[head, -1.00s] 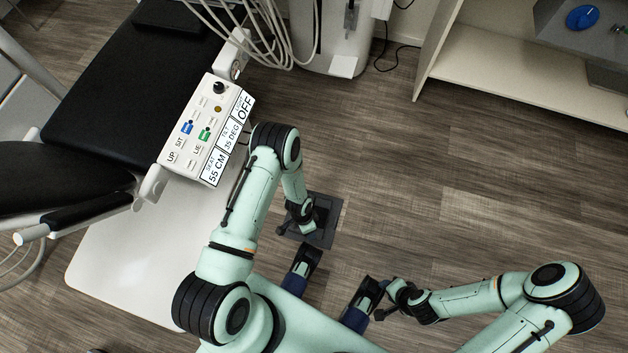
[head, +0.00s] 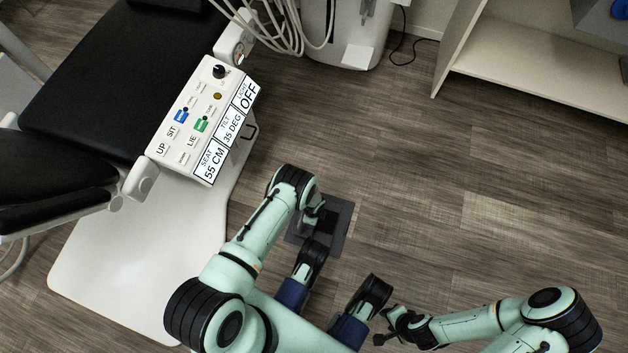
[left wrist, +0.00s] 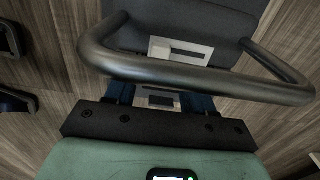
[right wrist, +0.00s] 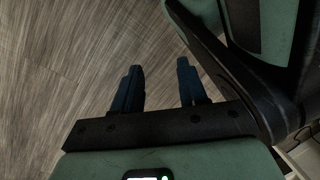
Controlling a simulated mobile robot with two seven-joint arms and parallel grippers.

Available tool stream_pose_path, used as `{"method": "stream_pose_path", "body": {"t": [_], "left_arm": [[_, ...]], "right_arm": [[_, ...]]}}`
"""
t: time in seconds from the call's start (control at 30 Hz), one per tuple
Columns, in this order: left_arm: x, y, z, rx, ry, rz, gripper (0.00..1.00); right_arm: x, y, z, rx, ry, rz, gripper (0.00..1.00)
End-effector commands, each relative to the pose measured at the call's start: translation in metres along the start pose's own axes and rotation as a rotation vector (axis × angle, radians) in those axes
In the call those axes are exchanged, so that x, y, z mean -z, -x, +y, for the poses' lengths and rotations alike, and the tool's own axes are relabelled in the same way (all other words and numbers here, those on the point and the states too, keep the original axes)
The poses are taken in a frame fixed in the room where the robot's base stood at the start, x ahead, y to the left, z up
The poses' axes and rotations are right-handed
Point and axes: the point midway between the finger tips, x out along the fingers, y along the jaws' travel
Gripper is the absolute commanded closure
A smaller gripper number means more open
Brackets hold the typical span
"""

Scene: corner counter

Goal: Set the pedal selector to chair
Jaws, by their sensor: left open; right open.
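The dark foot pedal (head: 336,236) lies on the floor in the head view, partly covered by my left arm. In the left wrist view its dark body (left wrist: 215,18) sits behind a curved metal bar (left wrist: 165,68). A light grey slotted part (left wrist: 182,50), perhaps the selector, shows on the pedal; its setting cannot be read. My left gripper (left wrist: 160,94) is open, close to the pedal, with its fingers partly hidden by the bar. A small grey piece shows between the fingers; I cannot tell whether they touch it. My right gripper (right wrist: 157,84) is open and empty above the floor.
The dental chair (head: 120,85) and its white base (head: 130,265) stand at left. Its control panel (head: 195,135) reads 55 CM, 35 DEG and OFF. A pale cabinet (head: 520,75) is at upper right. The floor (head: 450,200) at right is clear.

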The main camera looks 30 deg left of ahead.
Motion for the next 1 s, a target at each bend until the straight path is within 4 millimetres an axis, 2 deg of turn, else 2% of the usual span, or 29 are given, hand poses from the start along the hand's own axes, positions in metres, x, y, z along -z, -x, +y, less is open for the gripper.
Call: {"method": "stream_pose_path", "body": {"t": [0.03, 0.23, 0.63, 0.8, 1.0], "left_arm": [[0.000, -0.013, 0.000, 0.000, 0.001, 0.000, 0.47], [0.000, -0.035, 0.000, 0.000, 0.001, 0.000, 0.47], [0.000, -0.041, 0.000, 0.001, 0.001, 0.001, 0.47], [0.000, -0.041, 0.000, 0.001, 0.001, 0.001, 1.00], [0.000, -0.041, -0.003, 0.002, 0.001, 0.002, 1.00]], "right_arm": [[-0.006, -0.007, 0.005, -0.010, -0.008, -0.024, 0.58], [-0.023, -0.015, 0.019, -0.038, -0.027, -0.087, 0.58], [-0.029, -0.017, 0.023, -0.047, -0.033, -0.108, 0.58], [-0.029, -0.017, 0.023, -0.046, -0.032, -0.108, 0.58], [-0.029, -0.017, 0.023, -0.046, -0.032, -0.107, 0.58]]}}
